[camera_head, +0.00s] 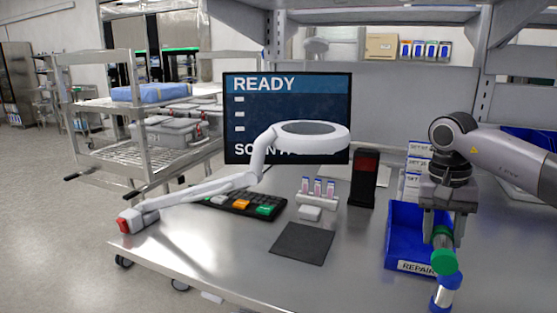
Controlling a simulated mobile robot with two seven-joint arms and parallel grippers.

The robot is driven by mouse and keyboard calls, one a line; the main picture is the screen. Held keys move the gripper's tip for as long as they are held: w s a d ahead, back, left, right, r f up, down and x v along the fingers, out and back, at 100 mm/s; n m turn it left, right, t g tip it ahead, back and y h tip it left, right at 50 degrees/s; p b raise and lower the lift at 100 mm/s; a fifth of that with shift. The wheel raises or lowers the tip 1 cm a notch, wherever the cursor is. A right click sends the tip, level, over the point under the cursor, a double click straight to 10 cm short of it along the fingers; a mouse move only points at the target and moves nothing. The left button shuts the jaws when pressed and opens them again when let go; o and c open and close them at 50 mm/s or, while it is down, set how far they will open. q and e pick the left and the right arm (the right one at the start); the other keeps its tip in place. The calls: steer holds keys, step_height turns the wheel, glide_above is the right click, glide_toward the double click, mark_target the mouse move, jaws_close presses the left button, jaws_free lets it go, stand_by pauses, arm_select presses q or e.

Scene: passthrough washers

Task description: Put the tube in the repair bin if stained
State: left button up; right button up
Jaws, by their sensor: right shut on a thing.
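My right gripper (446,236) comes in from the right and points down. It is shut on a tube (443,280), which hangs tilted below the fingers. The tube shows a green section, a white section and a dark blue lower end. I cannot make out a stain on it at this size. The blue repair bin (401,230), with a white label on its front, stands on the steel bench behind and left of the tube. The tube overlaps the bin's right front in the picture. The gripper hides part of the bin's inside. My left gripper is not in view.
A dark mat (301,244) lies on the bench, with a small rack of vials (317,196) behind it. A black scanner post (363,180), a keypad (243,205) and a white magnifier lamp (254,163) stand nearby. The monitor (288,112) reads READY. The bench front is clear.

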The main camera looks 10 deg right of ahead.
steer(key=s+a+f+n, duration=0.6)
steer(key=s+a+f, duration=0.4)
steer(key=a, duration=0.4)
steer(key=shift+s+a+f+t, duration=0.25)
steer(key=shift+a+f+t, duration=0.1)
steer(key=shift+f, duration=0.35)
steer(key=shift+w, duration=0.1)
